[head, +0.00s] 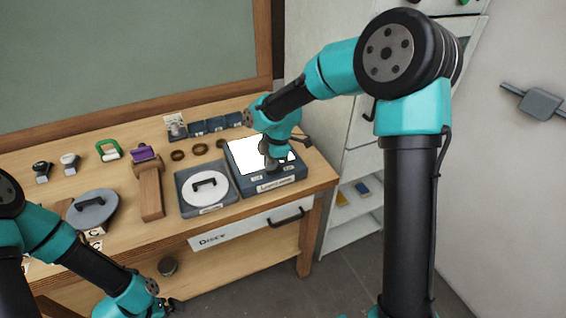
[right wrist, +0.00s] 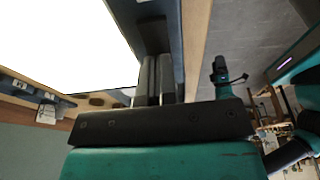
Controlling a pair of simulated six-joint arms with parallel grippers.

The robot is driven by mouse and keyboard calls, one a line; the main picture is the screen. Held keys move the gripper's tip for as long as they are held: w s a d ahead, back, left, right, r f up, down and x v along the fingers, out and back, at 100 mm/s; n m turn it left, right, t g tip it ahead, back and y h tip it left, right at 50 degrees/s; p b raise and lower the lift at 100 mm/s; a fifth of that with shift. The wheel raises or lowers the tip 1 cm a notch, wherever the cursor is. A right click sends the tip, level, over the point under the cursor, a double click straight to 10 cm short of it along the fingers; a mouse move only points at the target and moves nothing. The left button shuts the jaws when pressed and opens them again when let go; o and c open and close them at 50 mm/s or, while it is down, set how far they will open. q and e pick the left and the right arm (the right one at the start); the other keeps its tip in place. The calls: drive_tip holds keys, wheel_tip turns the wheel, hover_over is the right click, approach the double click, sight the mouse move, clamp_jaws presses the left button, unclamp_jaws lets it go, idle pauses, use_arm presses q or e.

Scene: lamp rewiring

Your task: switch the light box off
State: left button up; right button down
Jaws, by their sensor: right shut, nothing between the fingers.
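The light box (head: 285,181) is a dark blue-grey box at the right end of the wooden bench. Its top panel (head: 247,152) glows bright white, and the panel also fills the upper left of the right wrist view (right wrist: 60,40). My right gripper (head: 272,166) is over the right front part of the box, fingers pointing down, shut and empty. In the right wrist view its closed fingers (right wrist: 158,78) are close to the box's edge strip; I cannot tell if they touch. The switch is not clearly visible. My left gripper (head: 172,305) is low, in front of the bench, its jaws too small to judge.
Left of the box is a tray with a white round lid (head: 205,189). A wooden mallet-like piece (head: 149,190) and a grey round lid (head: 92,208) lie further left. Small dark blocks and rings line the back. A drawer (head: 245,229) with a black handle is below.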

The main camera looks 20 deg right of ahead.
drive_tip(key=shift+s+a+f, duration=0.15)
drive_tip(key=shift+a+f, duration=0.05)
drive_tip(key=shift+f, duration=0.15)
idle(0.6)
drive_tip(key=shift+a+f, duration=0.1)
drive_tip(key=shift+a, duration=0.15)
drive_tip(key=shift+d, duration=0.95)
drive_tip(key=d+v, duration=0.1)
drive_tip(key=v, duration=1.3)
drive_tip(key=shift+w, duration=0.25)
drive_tip(key=shift+r, duration=0.25)
